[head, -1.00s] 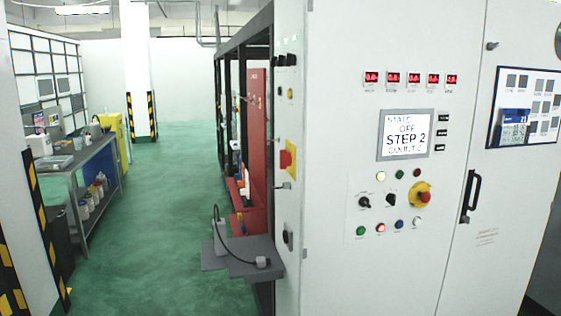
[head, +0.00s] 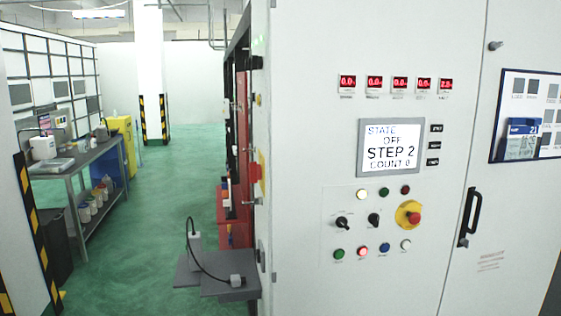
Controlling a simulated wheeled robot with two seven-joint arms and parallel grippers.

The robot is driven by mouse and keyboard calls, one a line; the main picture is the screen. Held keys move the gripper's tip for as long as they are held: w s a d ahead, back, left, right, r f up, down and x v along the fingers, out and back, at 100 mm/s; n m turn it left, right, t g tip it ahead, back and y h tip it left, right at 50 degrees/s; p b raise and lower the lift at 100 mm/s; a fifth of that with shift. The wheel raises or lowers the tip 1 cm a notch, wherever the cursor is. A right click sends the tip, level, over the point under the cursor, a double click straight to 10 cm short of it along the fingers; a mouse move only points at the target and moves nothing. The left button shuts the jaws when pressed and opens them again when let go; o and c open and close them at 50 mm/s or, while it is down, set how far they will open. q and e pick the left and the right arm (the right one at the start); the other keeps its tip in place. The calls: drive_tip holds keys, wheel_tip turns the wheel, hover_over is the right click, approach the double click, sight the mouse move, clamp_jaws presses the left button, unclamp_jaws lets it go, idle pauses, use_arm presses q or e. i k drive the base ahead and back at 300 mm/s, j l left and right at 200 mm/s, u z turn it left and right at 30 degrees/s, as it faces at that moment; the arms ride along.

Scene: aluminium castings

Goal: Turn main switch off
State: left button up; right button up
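The light grey control cabinet (head: 310,140) fills the right half of the head view. Its screen (head: 390,147) reads STATE OFF, STEP 2, COUNT 0. Below the screen are two black rotary knobs (head: 342,222), a red mushroom button on a yellow base (head: 411,214) and several coloured buttons (head: 384,248). On the cabinet's narrow left side a red and yellow switch (head: 256,180) shows almost edge-on; its position cannot be told. No label I can read marks the main switch. Neither of my grippers is in view.
A small grey shelf (head: 215,284) with a cabled device juts out at the cabinet's lower left. A red machine part (head: 240,150) stands behind it. A workbench (head: 80,165) stands at left. Green floor (head: 160,230) between them is clear.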

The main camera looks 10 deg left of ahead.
sight(255, 171)
drive_tip(key=i+j+z, duration=0.15)
drive_tip(key=i+j, duration=0.25)
drive_tip(key=i+j+z, duration=0.15)
drive_tip(key=i+j, duration=0.2)
drive_tip(key=i+j+z, duration=0.15)
drive_tip(key=i+j, duration=0.2)
drive_tip(key=j, duration=0.2)
